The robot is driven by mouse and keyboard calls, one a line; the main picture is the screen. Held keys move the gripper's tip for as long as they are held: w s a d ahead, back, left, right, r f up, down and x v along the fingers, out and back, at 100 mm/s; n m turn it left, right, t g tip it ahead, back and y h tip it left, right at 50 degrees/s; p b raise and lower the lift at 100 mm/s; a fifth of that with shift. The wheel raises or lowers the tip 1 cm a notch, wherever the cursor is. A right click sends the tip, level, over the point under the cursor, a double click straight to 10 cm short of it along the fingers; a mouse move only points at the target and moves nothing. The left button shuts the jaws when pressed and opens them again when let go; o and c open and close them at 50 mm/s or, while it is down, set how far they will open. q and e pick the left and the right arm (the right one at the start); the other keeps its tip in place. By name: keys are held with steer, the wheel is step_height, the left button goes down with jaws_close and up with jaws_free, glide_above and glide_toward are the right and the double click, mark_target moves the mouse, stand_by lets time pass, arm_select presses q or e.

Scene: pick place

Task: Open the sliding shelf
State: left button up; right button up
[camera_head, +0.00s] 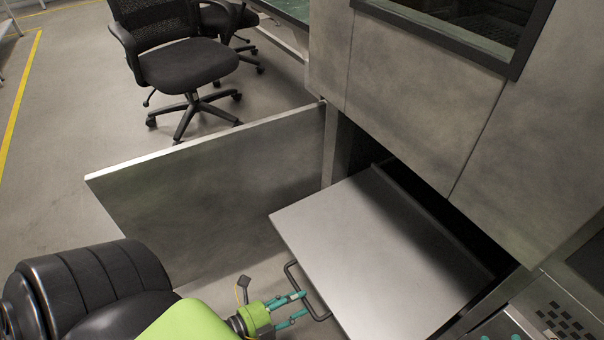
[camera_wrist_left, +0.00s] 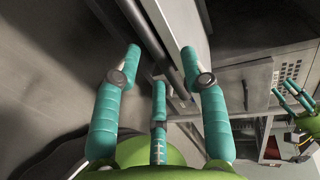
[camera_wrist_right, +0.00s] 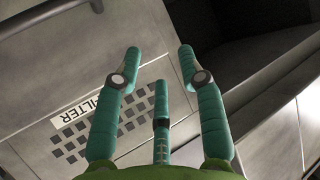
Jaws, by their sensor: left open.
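The sliding shelf (camera_head: 375,255) is a flat grey metal plate standing partly out of the dark cabinet opening. Its dark bar handle (camera_head: 291,274) is on the shelf's near-left edge. My left gripper (camera_head: 303,303) is open at this handle, its teal fingers beside or around the bar; contact cannot be told. In the left wrist view a dark bar (camera_wrist_left: 165,62) runs between the spread fingertips. My right gripper (camera_wrist_right: 160,55) is open and empty in the right wrist view, over a vented panel (camera_wrist_right: 75,130) marked FILTER. Only its fingertips show at the head view's bottom edge.
An open cabinet door (camera_head: 215,185) stands out to the left of the shelf. The cabinet front (camera_head: 425,90) rises above the opening. A black office chair (camera_head: 185,65) stands on the floor behind the door. Open floor (camera_head: 75,130) lies at the left.

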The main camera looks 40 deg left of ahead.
arm_select(q)
steer(key=v, duration=0.9)
steer(key=shift+s, duration=0.2)
steer(key=shift+a, duration=0.1)
